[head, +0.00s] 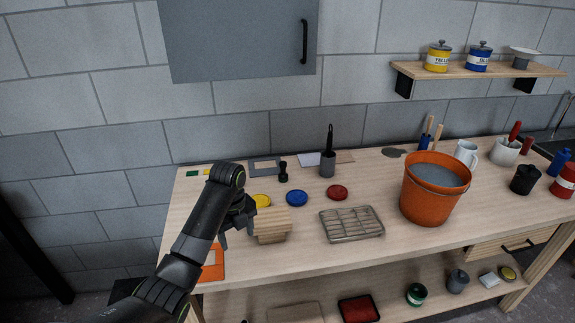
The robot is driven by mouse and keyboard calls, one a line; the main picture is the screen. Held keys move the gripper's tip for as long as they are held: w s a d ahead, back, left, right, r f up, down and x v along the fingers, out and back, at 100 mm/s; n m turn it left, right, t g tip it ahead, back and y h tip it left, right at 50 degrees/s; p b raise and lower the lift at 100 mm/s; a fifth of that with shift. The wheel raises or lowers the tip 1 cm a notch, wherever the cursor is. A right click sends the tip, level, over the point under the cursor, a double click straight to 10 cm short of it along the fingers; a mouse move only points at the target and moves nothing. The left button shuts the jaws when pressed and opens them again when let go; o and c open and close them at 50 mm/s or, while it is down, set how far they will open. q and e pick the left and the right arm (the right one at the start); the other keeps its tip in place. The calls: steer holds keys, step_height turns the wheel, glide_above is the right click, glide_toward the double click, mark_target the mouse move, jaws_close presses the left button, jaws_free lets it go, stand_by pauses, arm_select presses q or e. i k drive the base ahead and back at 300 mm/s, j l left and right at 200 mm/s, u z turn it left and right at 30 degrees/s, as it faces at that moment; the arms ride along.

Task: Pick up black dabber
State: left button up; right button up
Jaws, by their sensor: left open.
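A small black dabber (283,171) with a rounded knob on top appears to stand upright near the back of the wooden workbench (300,262), behind the yellow and blue discs. My left gripper (240,222) is open over the left part of the bench, nearer the front than the dabber and to its left. Its fingers are beside a stack of pale wooden battens (272,222); I cannot tell whether they touch. Nothing is seen between the fingers. My right gripper does not show.
A yellow disc (261,200), a blue disc (297,198) and a red disc (337,192) lie before the dabber. A dark cup (328,165) with a tall handle stands to its right. A wire rack (352,224) and orange bucket (430,205) stand farther right.

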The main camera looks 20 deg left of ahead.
mark_target(283, 176)
steer(key=i, duration=1.45)
